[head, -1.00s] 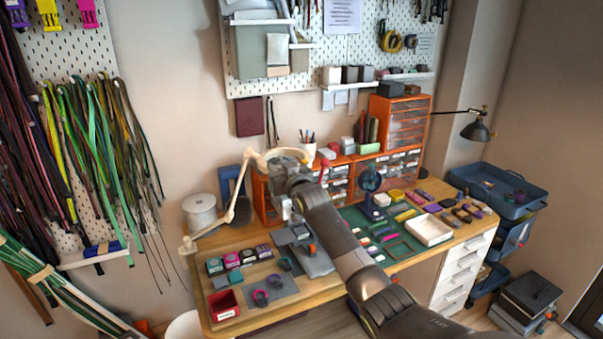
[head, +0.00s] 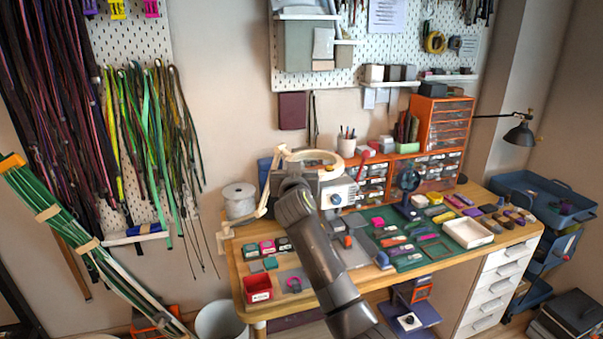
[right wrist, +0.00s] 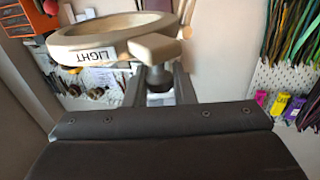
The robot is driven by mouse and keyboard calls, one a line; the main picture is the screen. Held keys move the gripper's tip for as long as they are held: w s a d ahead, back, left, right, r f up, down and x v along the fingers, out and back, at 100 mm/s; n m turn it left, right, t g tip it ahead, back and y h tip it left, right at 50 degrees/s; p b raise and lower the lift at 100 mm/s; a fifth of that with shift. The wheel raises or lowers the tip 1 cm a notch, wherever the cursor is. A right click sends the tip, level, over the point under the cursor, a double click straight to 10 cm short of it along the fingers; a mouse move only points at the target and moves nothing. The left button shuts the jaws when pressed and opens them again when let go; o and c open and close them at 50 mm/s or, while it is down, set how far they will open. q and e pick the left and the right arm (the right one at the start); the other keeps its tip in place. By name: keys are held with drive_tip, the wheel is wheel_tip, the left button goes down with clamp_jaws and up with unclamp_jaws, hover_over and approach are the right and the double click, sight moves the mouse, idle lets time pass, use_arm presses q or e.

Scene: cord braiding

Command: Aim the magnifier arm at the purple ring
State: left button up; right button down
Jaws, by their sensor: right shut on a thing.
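The cream magnifier arm (head: 265,197) rises from the left side of the desk, and its round head (head: 303,156) is up in front of the drawer units. My right gripper (head: 316,184) is at the head, below its ring. In the right wrist view, the magnifier ring with a LIGHT label (right wrist: 104,46) is at the top, and my right gripper (right wrist: 160,84) is shut on the part beneath it. The purple ring (head: 293,285) lies on the front left of the desk, lower than the head and left of my right forearm. My left gripper is out of view.
A red bin (head: 257,290) and several small labelled blocks stand near the ring. A white spool (head: 239,202) is at the back left. A green mat (head: 408,250) with many small parts and a white tray (head: 468,233) fill the right.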

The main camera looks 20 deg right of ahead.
drive_tip(key=shift+s+a+f+h, duration=0.1)
drive_tip(key=shift+s+a+h, duration=0.2)
drive_tip(key=shift+a, duration=0.3)
drive_tip(key=c, duration=1.3)
unclamp_jaws()
